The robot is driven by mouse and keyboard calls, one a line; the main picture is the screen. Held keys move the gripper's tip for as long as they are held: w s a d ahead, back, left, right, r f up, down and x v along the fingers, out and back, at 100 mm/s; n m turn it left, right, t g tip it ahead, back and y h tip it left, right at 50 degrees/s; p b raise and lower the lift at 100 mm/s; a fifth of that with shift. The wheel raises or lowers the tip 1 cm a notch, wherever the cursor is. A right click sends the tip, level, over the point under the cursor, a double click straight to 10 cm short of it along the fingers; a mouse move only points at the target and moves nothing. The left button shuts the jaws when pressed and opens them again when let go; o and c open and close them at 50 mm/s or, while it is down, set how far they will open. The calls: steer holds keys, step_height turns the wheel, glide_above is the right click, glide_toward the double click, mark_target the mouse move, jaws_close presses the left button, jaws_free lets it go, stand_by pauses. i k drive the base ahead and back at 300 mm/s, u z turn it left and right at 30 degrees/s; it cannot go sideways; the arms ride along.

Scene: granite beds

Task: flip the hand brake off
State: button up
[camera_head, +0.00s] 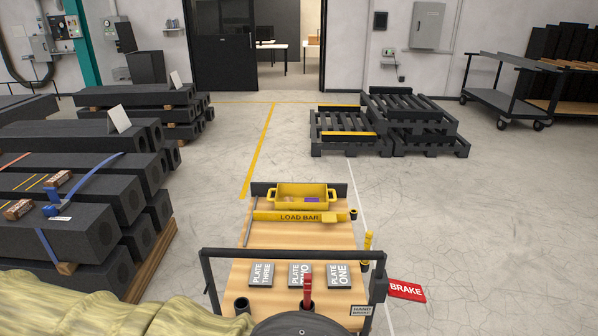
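A cart with a wooden deck (290,237) stands in front of me, with a dark push-bar frame (293,254) at its near end. A small plate lettered HAND BRAKE (362,310) is at the cart's near right corner, by the dark right post (377,285). A red plate lettered BRAKE (406,290) sticks out to the right of that post, lying roughly level. A beige-sleeved part of my arm and a dark rounded part fill the bottom edge. My gripper's fingers do not show.
On the deck are plates lettered PLATE THREE (261,275), TWO and ONE (340,275), a red upright handle (307,288), a yellow LOAD BAR (300,216) and a yellow tray (274,197). Dark granite beds (75,225) stand close on the left. Floor right of the cart is clear.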

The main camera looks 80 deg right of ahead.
mark_target(397, 289)
steer(key=u, duration=0.2)
steer(key=k, duration=2.5)
steer(key=z, duration=2.1)
